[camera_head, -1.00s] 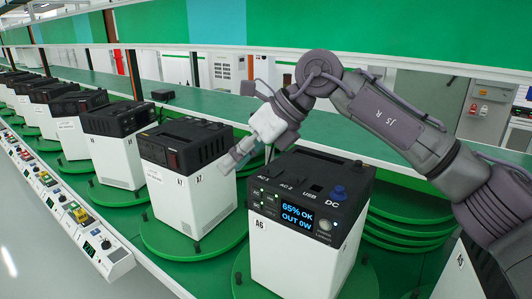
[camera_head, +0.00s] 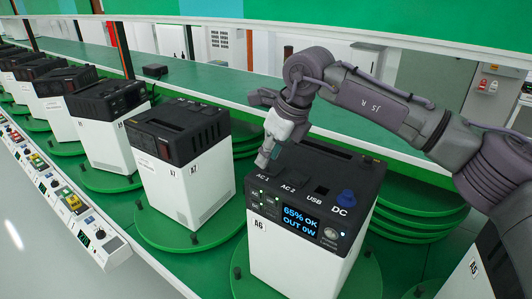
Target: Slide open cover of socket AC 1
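The power station A6 (camera_head: 296,252) is a white box with a black top, standing upright on a green turntable. Its front screen (camera_head: 300,217) reads "65% OK OUT 0W". The labels AC 1 (camera_head: 263,177), AC 2, USB and DC run along its top. My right gripper (camera_head: 264,162) points down at the AC 1 corner, with its fingertip at or just above the top surface. It hides the AC 1 socket and its cover. I cannot tell contact, or whether its fingers are shut. My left gripper is not in view.
A blue knob-like part (camera_head: 347,197) stands by the DC label. Power station A7 (camera_head: 177,178) stands close on the left, with several more boxes beyond. A green shelf (camera_head: 215,88) runs behind. A control strip (camera_head: 75,203) lines the left edge.

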